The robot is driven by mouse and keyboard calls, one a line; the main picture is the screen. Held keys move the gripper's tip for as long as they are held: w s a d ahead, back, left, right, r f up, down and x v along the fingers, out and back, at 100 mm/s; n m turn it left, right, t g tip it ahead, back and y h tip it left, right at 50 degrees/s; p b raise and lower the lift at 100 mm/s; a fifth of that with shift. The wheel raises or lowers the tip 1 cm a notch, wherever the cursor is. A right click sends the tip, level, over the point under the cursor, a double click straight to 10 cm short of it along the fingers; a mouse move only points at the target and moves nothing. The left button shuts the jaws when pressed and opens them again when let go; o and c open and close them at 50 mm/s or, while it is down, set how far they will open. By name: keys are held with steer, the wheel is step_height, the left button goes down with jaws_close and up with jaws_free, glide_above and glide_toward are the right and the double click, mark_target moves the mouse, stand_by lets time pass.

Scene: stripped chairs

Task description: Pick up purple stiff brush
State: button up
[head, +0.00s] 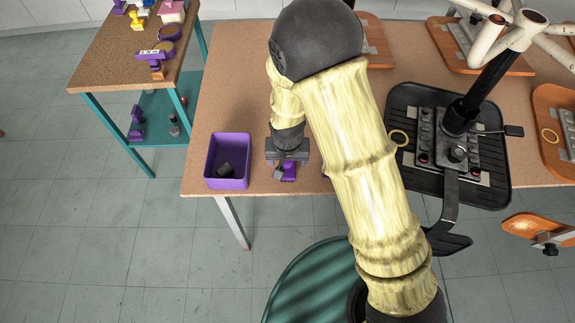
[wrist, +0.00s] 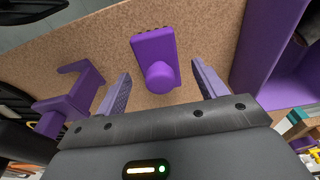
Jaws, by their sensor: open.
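The purple stiff brush (wrist: 153,46) lies on the brown tabletop, its rounded knob towards my gripper and dark bristles along its far edge. In the wrist view it is between the fingers of my gripper (wrist: 161,72), which is open, with a gap on both sides. In the head view the brush (head: 289,173) shows partly below my gripper (head: 287,168), close to the table's front edge. My arm hides part of the table to its right.
A purple bin (head: 213,168) with a dark item inside stands left of my gripper; it also shows in the wrist view (wrist: 262,50). Another purple object (wrist: 70,100) lies on the brush's other side. A black chair part (head: 400,100) with metal fittings is further right.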

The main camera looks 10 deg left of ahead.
steer(key=shift+w+f, duration=0.15)
steer(key=shift+f, duration=0.7)
steer(key=c, duration=1.1)
steer(key=shift+r, duration=0.1)
step_height(320, 180, up, 10)
steer(key=shift+f, duration=0.1)
